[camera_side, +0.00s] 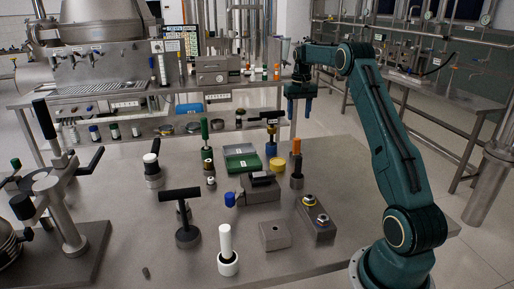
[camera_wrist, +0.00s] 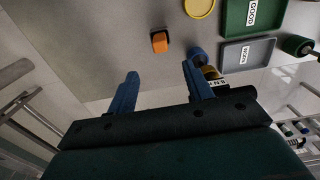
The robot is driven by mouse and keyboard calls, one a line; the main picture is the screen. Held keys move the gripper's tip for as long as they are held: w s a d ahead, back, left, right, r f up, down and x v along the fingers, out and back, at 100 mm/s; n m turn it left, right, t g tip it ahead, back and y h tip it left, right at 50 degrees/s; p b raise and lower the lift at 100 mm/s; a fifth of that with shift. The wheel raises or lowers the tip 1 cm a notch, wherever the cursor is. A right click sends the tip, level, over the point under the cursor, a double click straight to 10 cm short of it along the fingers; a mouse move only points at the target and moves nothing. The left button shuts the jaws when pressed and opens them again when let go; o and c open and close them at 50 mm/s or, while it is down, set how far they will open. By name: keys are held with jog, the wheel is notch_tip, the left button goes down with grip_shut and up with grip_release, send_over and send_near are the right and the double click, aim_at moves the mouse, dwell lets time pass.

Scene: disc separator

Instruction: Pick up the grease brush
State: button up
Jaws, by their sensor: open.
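My gripper (camera_side: 299,108) is open and empty above the far right of the table. It also shows in the wrist view (camera_wrist: 160,70), with its two blue fingers apart. No thing is clearly labelled as the grease brush. An orange-handled tool (camera_side: 296,146) stands upright in a dark holder (camera_side: 296,181), below my gripper. In the wrist view its orange end (camera_wrist: 160,41) lies just ahead of the gap between the fingers, apart from both. If it has bristles, they are hidden.
A yellow round tub (camera_side: 277,164), a green tray (camera_side: 243,163), a grey tray (camera_side: 239,149) and a green-handled tool (camera_side: 204,130) are nearby.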

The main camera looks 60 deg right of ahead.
aim_at(297, 139)
jog(key=shift+f, duration=4.3)
jog(key=shift+a+f, duration=0.1)
jog(key=shift+f, duration=2.5)
jog(key=c, duration=1.1)
